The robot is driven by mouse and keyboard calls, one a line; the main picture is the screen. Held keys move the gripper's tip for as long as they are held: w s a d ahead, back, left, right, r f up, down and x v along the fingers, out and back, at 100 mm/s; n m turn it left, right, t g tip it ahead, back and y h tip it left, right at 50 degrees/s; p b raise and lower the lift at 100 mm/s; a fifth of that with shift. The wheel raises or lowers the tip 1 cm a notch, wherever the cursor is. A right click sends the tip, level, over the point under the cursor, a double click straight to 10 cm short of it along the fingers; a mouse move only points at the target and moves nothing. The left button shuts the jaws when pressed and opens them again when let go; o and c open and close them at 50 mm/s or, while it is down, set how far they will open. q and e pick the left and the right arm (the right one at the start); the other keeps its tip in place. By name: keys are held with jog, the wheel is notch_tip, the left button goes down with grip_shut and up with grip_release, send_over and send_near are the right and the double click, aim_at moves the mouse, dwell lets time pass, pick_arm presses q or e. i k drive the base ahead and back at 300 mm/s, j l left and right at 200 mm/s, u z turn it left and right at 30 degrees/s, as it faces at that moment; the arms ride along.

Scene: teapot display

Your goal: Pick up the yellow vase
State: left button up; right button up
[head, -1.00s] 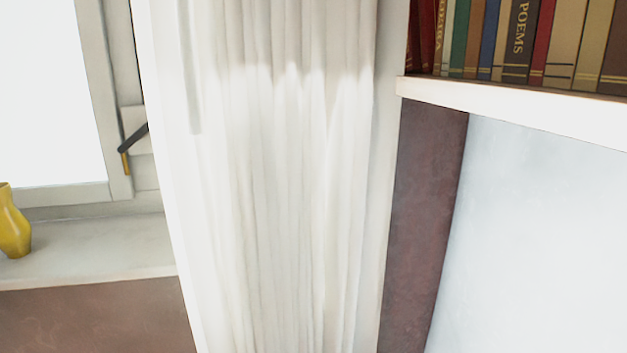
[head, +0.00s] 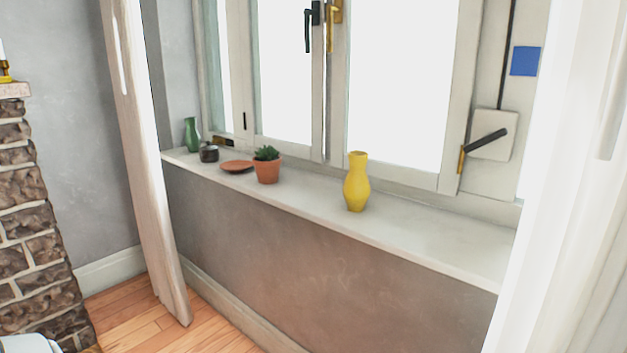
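The yellow vase (head: 356,184) stands upright on the pale windowsill (head: 430,232), near the middle of the head view. It is in front of the window frame, with bare sill to its right. Neither of my grippers is in view. A white rounded part shows at the bottom left corner, and I cannot tell what it is.
Left of the vase on the sill are a potted succulent (head: 267,166), a terracotta saucer (head: 237,167), a small dark pot (head: 209,153) and a green vase (head: 191,134). Curtains hang at left (head: 150,170) and right (head: 560,200). Wooden floor (head: 165,325) shows at lower left.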

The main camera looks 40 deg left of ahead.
aim_at(355, 187)
jog(key=u, duration=1)
